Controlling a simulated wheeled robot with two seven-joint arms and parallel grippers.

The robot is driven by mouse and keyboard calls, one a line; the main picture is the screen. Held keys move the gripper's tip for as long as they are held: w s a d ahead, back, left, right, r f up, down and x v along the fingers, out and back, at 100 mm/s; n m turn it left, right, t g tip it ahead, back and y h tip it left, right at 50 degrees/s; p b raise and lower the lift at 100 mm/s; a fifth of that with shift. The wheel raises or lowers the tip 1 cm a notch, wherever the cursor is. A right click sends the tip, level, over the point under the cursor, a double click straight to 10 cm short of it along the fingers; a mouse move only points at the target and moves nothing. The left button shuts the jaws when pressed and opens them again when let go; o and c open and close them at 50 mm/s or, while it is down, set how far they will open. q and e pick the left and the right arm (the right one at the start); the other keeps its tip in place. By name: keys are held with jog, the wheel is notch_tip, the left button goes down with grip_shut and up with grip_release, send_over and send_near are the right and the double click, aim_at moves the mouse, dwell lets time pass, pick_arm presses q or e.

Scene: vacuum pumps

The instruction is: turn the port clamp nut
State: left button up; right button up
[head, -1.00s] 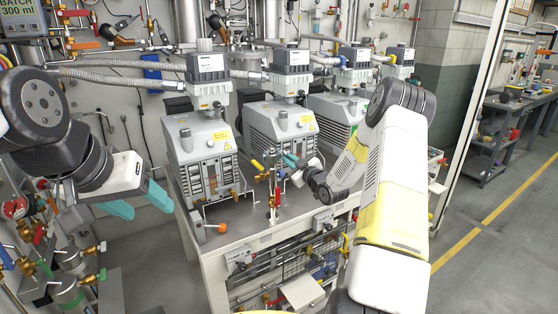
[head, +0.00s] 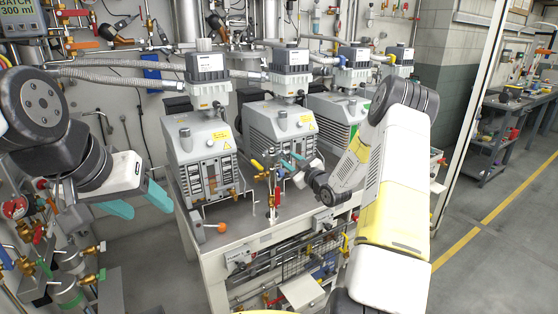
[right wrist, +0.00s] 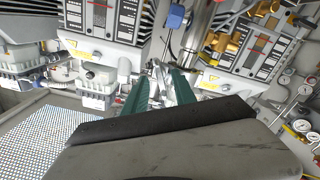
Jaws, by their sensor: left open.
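My right gripper (head: 290,162) has teal fingers and is beside the upright brass, blue and red valve fitting (head: 272,182) at the front of the pump bench. In the right wrist view its two green fingers (right wrist: 160,88) are apart. A shiny metal part (right wrist: 163,80) shows between or behind them; I cannot tell whether they touch it. I cannot pick out the port clamp nut for certain. My left gripper (head: 138,203) is open and empty, with its teal fingers apart, left of the bench.
Three grey vacuum pumps, the left one (head: 200,152), middle one (head: 282,125) and right one (head: 338,112), stand in a row on the bench (head: 225,240). An orange-knobbed lever (head: 221,228) sits at its front left. Pipes and valves (head: 75,265) crowd the lower left. Floor at right is clear.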

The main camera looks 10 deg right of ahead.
jog(key=shift+s+d, duration=0.15)
jog(key=shift+s, duration=0.25)
jog(key=shift+s, duration=0.1)
jog(key=v, duration=0.5)
jog(key=shift+s+d, duration=0.2)
jog(key=shift+s, duration=0.15)
